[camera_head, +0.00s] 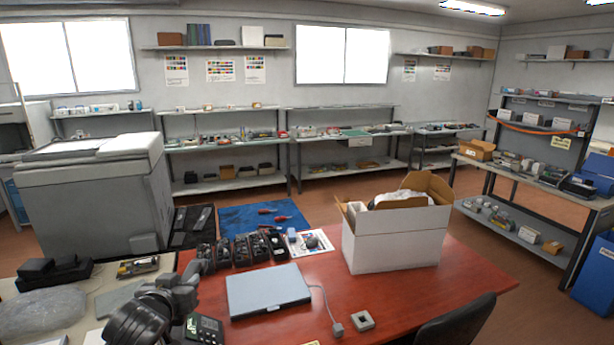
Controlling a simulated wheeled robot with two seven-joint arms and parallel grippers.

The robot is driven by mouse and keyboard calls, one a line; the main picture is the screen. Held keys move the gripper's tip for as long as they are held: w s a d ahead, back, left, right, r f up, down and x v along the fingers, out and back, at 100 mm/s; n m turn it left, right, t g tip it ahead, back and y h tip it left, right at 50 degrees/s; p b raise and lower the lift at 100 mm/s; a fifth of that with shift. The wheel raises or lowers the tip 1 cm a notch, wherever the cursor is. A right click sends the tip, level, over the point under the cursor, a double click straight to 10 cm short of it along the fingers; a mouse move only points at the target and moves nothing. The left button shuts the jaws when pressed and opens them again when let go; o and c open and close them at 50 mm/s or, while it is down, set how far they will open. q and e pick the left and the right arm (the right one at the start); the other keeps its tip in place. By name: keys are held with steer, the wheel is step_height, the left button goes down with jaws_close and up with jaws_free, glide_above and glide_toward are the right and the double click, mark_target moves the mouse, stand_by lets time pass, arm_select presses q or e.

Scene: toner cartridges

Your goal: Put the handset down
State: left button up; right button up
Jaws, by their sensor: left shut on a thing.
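My left gripper (188,277) reaches in from the lower left, over the left edge of the red table (385,300). It is shut on the handset, a small dark shape that I can hardly make out against the gripper and the dark trays behind. A dark desk phone base (205,329) with a keypad and small display sits just below the gripper, partly hidden by my arm. I cannot tell whether the handset touches anything. My right gripper is not in view.
A closed grey laptop (268,290) lies right of the gripper. Bare red tabletop lies right of the laptop.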

arm_select(q)
steer(key=shift+s+d+r, duration=0.25)
steer(key=shift+d+r, duration=0.2)
steer(key=shift+r, duration=0.05)
steer(key=shift+s+d+r, duration=0.2)
steer(key=shift+d+r, duration=0.25)
steer(key=s+d+r, duration=0.4)
steer(key=r, duration=0.1)
step_height(320, 180, down, 19)
steer(key=s+b, duration=0.1)
steer(key=b, duration=1.3)
steer(key=shift+s+m+h, duration=0.3)
steer(key=shift+h, duration=0.1)
steer(key=shift+a, duration=0.15)
